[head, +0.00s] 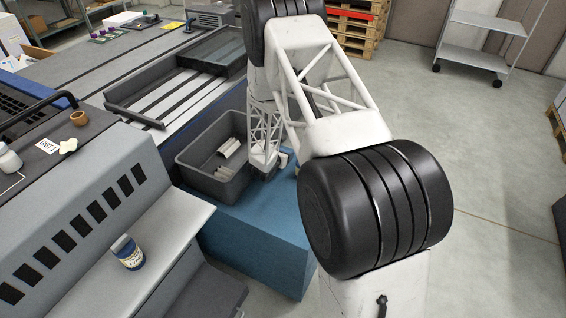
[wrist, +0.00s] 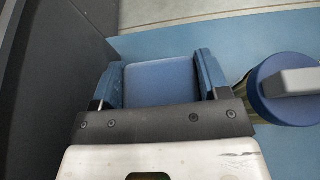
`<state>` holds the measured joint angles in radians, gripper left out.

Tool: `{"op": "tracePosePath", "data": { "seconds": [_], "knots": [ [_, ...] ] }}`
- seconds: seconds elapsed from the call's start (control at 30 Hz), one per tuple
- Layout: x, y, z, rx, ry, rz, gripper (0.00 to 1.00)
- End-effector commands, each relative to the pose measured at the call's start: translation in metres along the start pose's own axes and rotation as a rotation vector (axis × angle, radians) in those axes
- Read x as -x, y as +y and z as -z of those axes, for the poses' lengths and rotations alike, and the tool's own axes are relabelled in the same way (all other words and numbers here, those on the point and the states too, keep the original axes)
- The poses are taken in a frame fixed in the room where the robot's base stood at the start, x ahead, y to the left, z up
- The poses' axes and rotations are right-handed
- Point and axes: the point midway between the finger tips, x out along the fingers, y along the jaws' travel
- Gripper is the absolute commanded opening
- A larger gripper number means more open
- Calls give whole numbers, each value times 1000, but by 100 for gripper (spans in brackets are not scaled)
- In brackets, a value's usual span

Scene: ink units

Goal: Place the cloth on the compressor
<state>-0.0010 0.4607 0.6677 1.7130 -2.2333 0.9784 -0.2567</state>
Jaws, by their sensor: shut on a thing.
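My gripper (wrist: 160,88) points down over the blue bench, beside the grey bin. In the wrist view its two blue fingers close on a smooth, flat blue piece, which looks like the folded cloth (wrist: 160,82). In the head view my gripper (head: 270,172) is small and partly hidden by my arm, and the cloth cannot be made out there. I cannot identify the compressor for certain; a grey boxy unit (head: 208,14) stands at the far back.
The grey bin (head: 187,160) with pale pieces stands on the blue bench (head: 255,235). A blue-lidded container (wrist: 285,95) stands close right of my gripper in the wrist view. A blue-and-white can (head: 128,253) stands on the machine's pale ledge. The bench front is clear.

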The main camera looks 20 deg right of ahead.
Motion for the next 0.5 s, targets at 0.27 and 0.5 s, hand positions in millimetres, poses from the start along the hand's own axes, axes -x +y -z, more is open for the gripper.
{"op": "tracePosePath", "data": {
  "seconds": [0.27, 0.5],
  "knots": [
    [-2, 0, 4, -1, 0, 0, 46],
    [-3, 0, 7, 0, 1, 1, 46]
  ]
}}
